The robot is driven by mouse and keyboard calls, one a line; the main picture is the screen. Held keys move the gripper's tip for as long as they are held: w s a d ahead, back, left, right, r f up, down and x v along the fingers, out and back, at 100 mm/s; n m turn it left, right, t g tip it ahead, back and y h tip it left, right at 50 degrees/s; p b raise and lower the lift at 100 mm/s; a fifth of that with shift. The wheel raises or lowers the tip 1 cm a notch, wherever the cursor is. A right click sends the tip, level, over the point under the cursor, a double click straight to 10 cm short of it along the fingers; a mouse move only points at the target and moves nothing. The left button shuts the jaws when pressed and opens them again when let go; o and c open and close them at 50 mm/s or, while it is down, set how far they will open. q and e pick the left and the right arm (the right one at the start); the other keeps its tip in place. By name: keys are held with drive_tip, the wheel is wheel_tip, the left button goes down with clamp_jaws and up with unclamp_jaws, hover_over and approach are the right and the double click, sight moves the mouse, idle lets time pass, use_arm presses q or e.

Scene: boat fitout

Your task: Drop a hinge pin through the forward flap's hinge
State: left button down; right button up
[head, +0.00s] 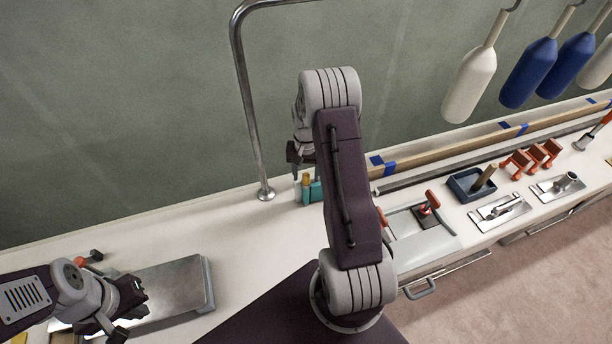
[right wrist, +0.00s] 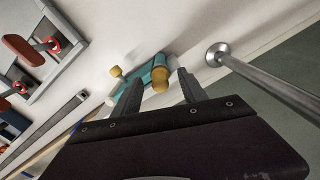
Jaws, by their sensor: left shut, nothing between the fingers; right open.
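A teal holder (head: 316,191) stands on the bench behind my right arm, with yellow-topped pins (head: 306,181) at it. The right wrist view shows the teal holder (right wrist: 152,73) too, with a yellow knob (right wrist: 160,79) between the fingertips and another (right wrist: 117,72) to the left. My right gripper (right wrist: 158,88) is open above the holder; contact cannot be told. My left gripper (head: 138,290) is shut and empty by a grey metal plate (head: 165,288). A pale panel (head: 425,247) with red-handled fittings (head: 431,200) lies right of my right arm. Which part is the forward flap's hinge is unclear.
A metal rail post (head: 265,190) stands close left of the holder. To the right are a blue tray (head: 470,187), metal trowel-like tools (head: 500,212) and orange clamps (head: 530,157). Fenders (head: 470,85) hang above. Bare bench lies left of the post.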

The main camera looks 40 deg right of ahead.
wheel_tip(320, 180, up, 8)
idle(0.4)
drive_tip(key=shift+w+a, duration=0.15)
drive_tip(key=shift+a, duration=0.15)
drive_tip(key=s+a+r+n, duration=0.1)
drive_tip(key=a+r+n, duration=0.3)
drive_tip(key=a, duration=0.6)
drive_tip(key=s+a+f+n, duration=0.1)
drive_tip(key=s+a+n, duration=0.1)
drive_tip(key=s, duration=0.4)
drive_tip(key=s+a+f+n+t, duration=0.1)
drive_tip(key=s+a+f, duration=0.1)
drive_tip(key=s+a, duration=0.3)
drive_tip(key=shift+s+a+n, duration=0.3)
drive_tip(key=shift+s+n, duration=0.1)
drive_tip(key=shift+s, duration=0.7)
